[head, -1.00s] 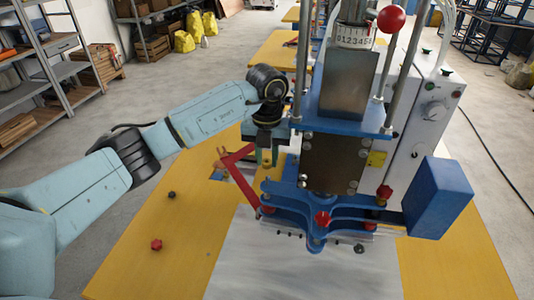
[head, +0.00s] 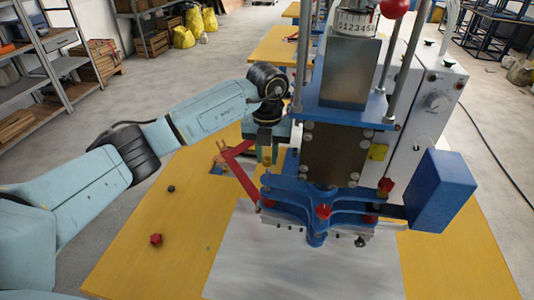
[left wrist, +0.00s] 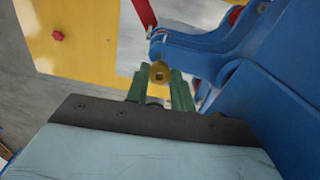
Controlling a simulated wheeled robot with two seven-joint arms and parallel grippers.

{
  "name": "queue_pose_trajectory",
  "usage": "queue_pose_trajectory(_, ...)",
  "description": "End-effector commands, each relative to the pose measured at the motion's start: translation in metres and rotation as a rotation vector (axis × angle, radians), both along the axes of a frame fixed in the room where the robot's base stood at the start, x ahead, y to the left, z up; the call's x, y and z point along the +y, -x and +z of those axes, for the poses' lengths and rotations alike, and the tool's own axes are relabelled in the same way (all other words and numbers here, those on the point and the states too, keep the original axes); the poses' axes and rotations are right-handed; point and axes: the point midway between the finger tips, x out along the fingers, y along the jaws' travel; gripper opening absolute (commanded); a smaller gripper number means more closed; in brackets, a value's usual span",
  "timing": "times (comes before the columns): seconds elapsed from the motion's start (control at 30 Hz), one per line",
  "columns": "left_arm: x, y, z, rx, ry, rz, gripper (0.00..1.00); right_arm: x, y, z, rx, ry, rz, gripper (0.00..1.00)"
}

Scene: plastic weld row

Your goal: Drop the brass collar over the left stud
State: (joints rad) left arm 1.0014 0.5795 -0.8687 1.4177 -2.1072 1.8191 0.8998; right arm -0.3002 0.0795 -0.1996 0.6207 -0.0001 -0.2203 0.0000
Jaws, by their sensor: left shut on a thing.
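The brass collar (left wrist: 160,73) is between the green fingertips of my left gripper (left wrist: 160,85) in the left wrist view, with its square hole showing. In the head view the left gripper (head: 267,155) points down and is shut on the collar, close above the left end of the blue clamp frame (head: 290,190) of the press. The same blue frame (left wrist: 190,45) lies just beyond the collar in the left wrist view. I cannot make out the left stud clearly, nor tell whether the collar touches it. My right gripper is not in view.
The press head (head: 345,70) stands close to the right of the gripper. A red lever (head: 240,172) slants beside the frame. A red knob (head: 155,240) and a dark knob (head: 171,189) lie on the yellow table (head: 150,260), whose left part is mostly clear.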

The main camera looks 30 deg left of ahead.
Motion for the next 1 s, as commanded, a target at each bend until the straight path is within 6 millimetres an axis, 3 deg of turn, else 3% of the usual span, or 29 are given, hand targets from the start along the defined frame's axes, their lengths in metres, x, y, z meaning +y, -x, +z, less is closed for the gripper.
queue_pose_trajectory(0.57, 0.0, 0.0, 0.0, 0.0, 0.0, 0.0, 0.02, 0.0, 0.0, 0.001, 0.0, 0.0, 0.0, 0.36)
queue_pose_trajectory(1.0, 0.0, 0.0, -0.016, 0.001, 0.0, 0.0, 0.02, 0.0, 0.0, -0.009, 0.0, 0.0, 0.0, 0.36)
